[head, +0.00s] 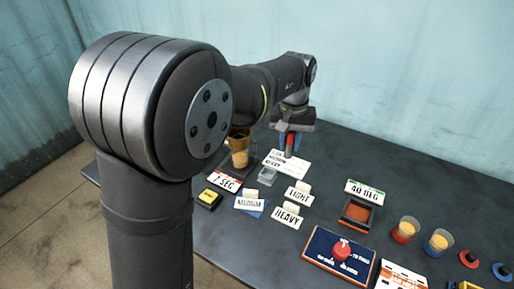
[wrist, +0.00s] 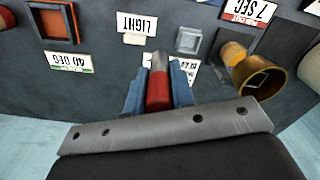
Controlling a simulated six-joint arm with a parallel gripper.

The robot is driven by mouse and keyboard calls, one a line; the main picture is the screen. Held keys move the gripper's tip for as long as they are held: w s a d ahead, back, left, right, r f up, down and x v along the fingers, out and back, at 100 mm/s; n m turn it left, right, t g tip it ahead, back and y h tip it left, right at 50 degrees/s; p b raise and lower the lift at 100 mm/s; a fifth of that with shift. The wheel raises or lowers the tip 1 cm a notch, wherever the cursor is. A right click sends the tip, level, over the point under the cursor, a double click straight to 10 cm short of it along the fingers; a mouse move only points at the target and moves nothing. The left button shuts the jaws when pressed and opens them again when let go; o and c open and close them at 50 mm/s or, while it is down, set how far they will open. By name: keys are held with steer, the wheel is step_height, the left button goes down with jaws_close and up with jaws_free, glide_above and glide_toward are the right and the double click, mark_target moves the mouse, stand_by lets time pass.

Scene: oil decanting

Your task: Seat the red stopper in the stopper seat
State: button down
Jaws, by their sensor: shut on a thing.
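My gripper (wrist: 156,88) is shut on a red cylindrical piece with a grey tip, which I take to be the red stopper (wrist: 158,92). The blue fingers press on its two sides. In the head view my gripper (head: 290,142) is at the back of the table, with the red stopper (head: 289,150) hanging upright between the fingers above or near a white lettered card (head: 285,165). I cannot tell for certain which thing is the stopper seat. A small clear square holder (wrist: 188,40) lies close by and also shows in the head view (head: 267,176).
A brass cup (wrist: 238,62) stands beside the gripper. LIGHT (head: 298,195), MEDIUM (head: 249,203) and HEAVY (head: 287,216) signs stand in front. To the right are an orange-floored tray (head: 357,214), a red-knobbed panel (head: 340,255) and two cups with yellow contents (head: 405,229) (head: 438,242).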

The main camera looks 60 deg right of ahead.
steer(key=w+d+r+n, duration=0.1)
steer(key=w+r+n, duration=0.2)
steer(key=w+r, duration=0.35)
steer(key=w+f, duration=0.2)
steer(key=w, duration=0.2)
steer(key=w+d+f, duration=0.1)
steer(key=w+f, duration=0.2)
steer(key=w, duration=0.1)
steer(key=w+d+f, duration=0.1)
steer(key=w+f, duration=0.1)
steer(key=w, duration=0.2)
steer(key=shift+f, duration=0.25)
steer(key=shift+a+f, duration=0.1)
steer(key=shift+f, duration=1.7)
steer(key=shift+f, duration=0.2)
steer(key=c, duration=1.5)
jaws_free()
